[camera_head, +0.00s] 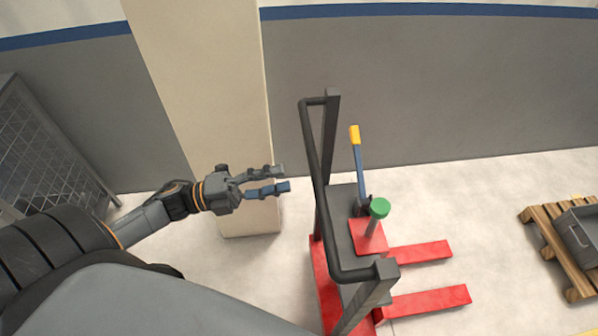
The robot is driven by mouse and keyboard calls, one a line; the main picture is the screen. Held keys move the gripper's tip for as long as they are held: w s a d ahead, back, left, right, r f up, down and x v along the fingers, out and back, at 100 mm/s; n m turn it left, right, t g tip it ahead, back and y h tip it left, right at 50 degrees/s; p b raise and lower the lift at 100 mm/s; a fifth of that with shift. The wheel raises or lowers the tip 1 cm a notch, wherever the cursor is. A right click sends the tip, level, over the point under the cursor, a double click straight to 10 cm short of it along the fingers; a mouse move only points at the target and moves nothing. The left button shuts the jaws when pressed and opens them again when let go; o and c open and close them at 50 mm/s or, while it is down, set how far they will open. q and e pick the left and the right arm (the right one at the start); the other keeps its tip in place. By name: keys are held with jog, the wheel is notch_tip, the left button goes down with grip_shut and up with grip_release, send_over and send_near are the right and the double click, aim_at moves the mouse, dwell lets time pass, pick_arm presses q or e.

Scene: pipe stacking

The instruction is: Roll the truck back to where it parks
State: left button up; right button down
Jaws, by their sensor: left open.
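The truck is a red pallet truck (361,237) with a black push handle frame (317,170), two red forks pointing right, a blue lever with a yellow grip (355,136) and a green knob (379,207). It stands on the pale floor at the middle right. My left gripper (285,178) is open and empty, a short way left of the handle's upright bar, with its fingers pointing right towards it. It appears apart from the bar. My right gripper is not in view.
A cream pillar (205,90) stands behind my left gripper. A grey mesh cage (45,150) is at the left. A wooden pallet (548,232) with a grey crate (584,236) lies at the right edge. The floor between the forks and the pallet is clear.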

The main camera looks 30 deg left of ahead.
pick_arm(q)
jog(key=shift+v, duration=2.35)
jog(key=w+a+f+n+t+y, duration=0.1)
jog(key=a+f+n+t+y, duration=0.1)
jog(key=a+f+n+y, duration=0.5)
jog(key=w+a+f+n+t+y, duration=0.1)
jog(key=w+f+n+t+y, duration=0.15)
jog(key=f+n, duration=0.65)
jog(key=s+a+f+n+g+y, duration=0.1)
jog(key=s+f+g+y, duration=0.15)
jog(key=f, duration=0.65)
jog(key=s+f+n+g+y, duration=0.1)
jog(key=s+f+n+y, duration=0.15)
jog(key=f, duration=0.55)
jog(key=s+d+f+n+g+y, duration=0.1)
jog(key=s+d+f+n+g, duration=0.15)
jog(key=s+f, duration=0.5)
jog(key=s+d+f+n+g+y, duration=0.1)
jog(key=s+d+f+n+g, duration=0.2)
jog(key=s+f, duration=0.4)
jog(key=s+d+f+g, duration=0.3)
jog(key=s+d, duration=0.1)
jog(key=s, duration=0.2)
jog(key=s+d+f+n+g, duration=0.1)
jog(key=s+d+f+g, duration=0.2)
jog(key=s, duration=0.3)
jog(key=shift+d+f, duration=0.75)
jog(key=shift+d, duration=0.05)
